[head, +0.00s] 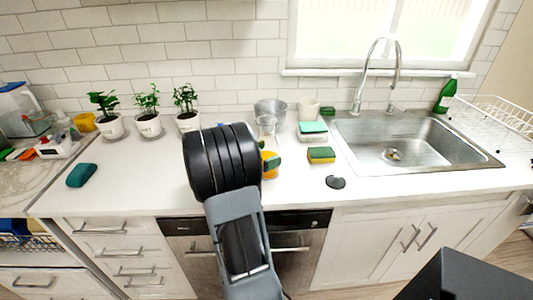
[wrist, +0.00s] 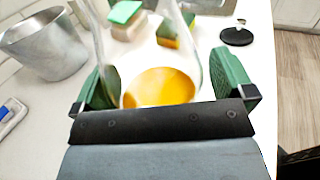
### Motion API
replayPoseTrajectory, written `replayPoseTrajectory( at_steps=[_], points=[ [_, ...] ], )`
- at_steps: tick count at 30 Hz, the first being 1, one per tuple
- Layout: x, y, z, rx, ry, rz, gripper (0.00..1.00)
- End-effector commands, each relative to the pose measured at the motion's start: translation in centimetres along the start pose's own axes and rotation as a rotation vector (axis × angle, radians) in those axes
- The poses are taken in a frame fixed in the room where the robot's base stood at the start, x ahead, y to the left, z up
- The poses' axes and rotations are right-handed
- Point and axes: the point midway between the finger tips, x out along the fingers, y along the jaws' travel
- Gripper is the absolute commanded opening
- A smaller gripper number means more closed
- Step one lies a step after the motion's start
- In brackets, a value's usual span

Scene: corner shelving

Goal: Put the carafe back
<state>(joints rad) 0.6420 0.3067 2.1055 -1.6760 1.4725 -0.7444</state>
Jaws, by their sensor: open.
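The carafe (wrist: 160,88) is a clear glass vessel with orange-yellow in its lower part, standing on the white counter. In the wrist view it is between the two green fingers of my gripper (wrist: 166,78). The fingers are spread, one on each side of the glass, and a gap shows on the right side; contact on the left cannot be told. In the head view the carafe's clear neck (head: 266,126) shows beside my black wrist, which hides part of its body and most of my gripper.
A metal bucket (head: 271,108) stands close behind the carafe. Sponges (head: 321,155) and a dark round stopper (head: 336,182) lie to the right, before the sink (head: 400,145). Several potted plants (head: 148,122) line the wall.

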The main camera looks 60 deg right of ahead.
Motion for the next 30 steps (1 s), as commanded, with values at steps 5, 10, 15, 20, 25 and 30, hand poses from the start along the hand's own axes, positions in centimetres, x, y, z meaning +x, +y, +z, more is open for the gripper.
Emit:
replayPoseTrajectory(
  at_steps=[5, 10, 15, 20, 25, 30],
  points=[
    [0.0, 0.0, 0.2, 0.001, 0.000, 0.000, 1.00],
    [-1.4, 0.1, 0.3, 0.001, -0.001, 0.003, 1.00],
    [-4.7, 0.1, 0.3, 0.000, 0.000, 0.005, 1.00],
    [-7.7, 0.1, 0.3, 0.000, 0.000, 0.005, 1.00],
    [-10.2, 0.1, 0.3, 0.000, 0.000, 0.002, 1.00],
    [-11.6, 0.0, 0.3, 0.000, 0.000, 0.001, 1.00]
  ],
)
